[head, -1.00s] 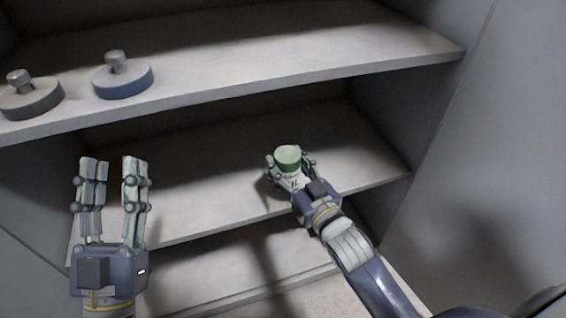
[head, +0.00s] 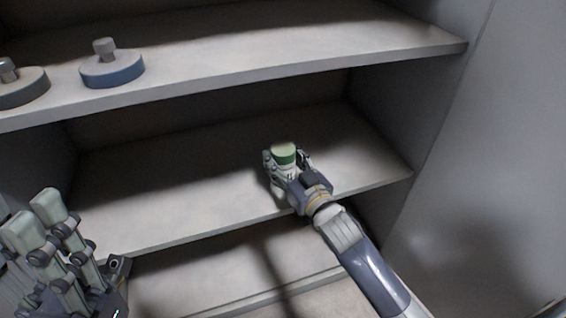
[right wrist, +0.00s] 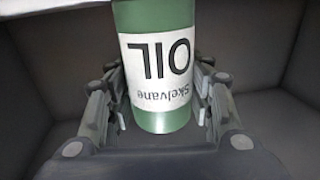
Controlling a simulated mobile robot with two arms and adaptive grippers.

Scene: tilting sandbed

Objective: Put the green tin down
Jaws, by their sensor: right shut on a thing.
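The green tin (head: 284,155) is a small round can with a white label. In the right wrist view the tin (right wrist: 158,60) shows the words OIL and Skelvane upside down. My right gripper (head: 286,164) is shut on the tin, with fingers on both sides of it. It holds the tin about upright at the middle shelf (head: 180,190); I cannot tell whether the tin's base touches the board. My left gripper (head: 34,220) is at the lower left, in front of the shelves, open and empty.
On the upper shelf (head: 250,55) stand a blue round weight with a knob (head: 112,70) and a dark grey one (head: 20,88), cut by the picture's edge. The middle shelf is bare left of the tin. A grey side wall (head: 390,120) closes it at the right.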

